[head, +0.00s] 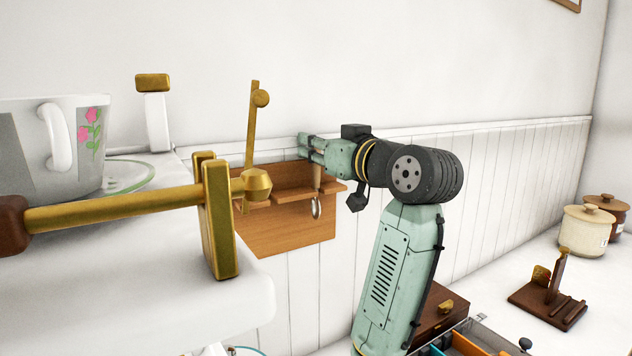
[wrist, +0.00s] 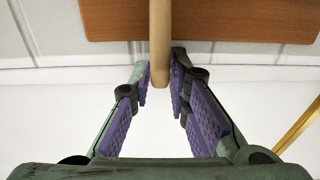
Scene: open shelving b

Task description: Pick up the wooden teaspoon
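The wooden teaspoon (head: 317,181) hangs upright at the right end of a small wooden wall rack (head: 290,238). Its pale wooden handle points up, and a shiny rounded end shows below the rack's ledge. In the wrist view, the handle (wrist: 160,40) runs down from the top edge, and its rounded end lies between my fingertips. My gripper (head: 307,146) reaches left to the rack, level with the top of the handle. In the wrist view my gripper (wrist: 161,82) looks open, its purple pads on either side of the handle. Whether a pad touches it is hard to tell.
A white shelf (head: 130,315) with a brass rail (head: 120,209) and a flowered cup (head: 78,150) stands close at left. A brass pendant piece (head: 256,183) hides part of the rack. Lidded jars (head: 583,231) and a brown stand (head: 547,306) are at right.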

